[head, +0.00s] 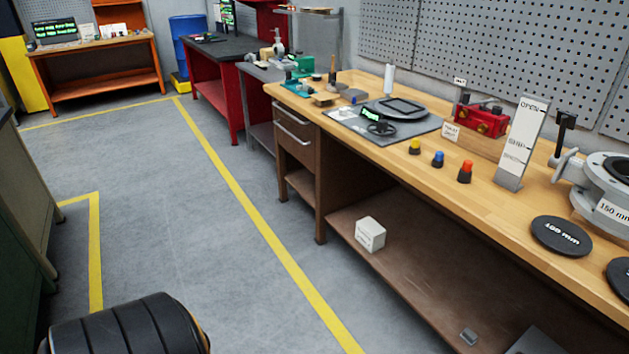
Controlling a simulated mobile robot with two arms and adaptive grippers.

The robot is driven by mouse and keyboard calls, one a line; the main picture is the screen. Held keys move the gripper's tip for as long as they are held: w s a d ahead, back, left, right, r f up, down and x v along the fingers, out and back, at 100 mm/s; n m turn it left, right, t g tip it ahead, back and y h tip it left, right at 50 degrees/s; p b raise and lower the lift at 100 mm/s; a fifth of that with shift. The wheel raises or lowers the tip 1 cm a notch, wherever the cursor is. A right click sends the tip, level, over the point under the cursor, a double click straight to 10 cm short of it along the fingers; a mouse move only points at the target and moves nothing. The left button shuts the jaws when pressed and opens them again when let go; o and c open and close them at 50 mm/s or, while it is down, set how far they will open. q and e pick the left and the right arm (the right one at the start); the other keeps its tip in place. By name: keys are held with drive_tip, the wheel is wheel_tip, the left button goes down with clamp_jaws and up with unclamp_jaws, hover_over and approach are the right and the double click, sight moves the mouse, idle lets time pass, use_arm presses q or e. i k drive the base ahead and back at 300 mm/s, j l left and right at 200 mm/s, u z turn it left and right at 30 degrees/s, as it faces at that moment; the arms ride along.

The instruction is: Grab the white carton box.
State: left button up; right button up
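The white carton box (370,235) is a small cube with faint print on its front side. It sits on the brown lower shelf (415,272) of the wooden workbench, near the shelf's left end and front edge. Nothing touches it and its front, side and top show. Neither of my grippers is in the head view. A dark, rounded ribbed shape at the bottom left is unclear to me.
The wooden workbench top (480,205) overhangs the shelf. It carries a grey mat, coloured knobs, a white OPEN sign (522,140), a valve (605,185) and black discs.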

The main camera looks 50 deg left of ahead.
sight(370, 233)
drive_tip(key=k+j+u, duration=0.15)
drive_tip(key=j+u, duration=0.2)
drive_tip(key=j, duration=0.5)
drive_tip(key=j+u, duration=0.3)
drive_tip(key=j, duration=0.55)
drive_tip(key=i+l+u, duration=0.25)
drive_tip(key=i, duration=0.35)
drive_tip(key=i+l+u, duration=0.25)
drive_tip(key=i+l, duration=0.25)
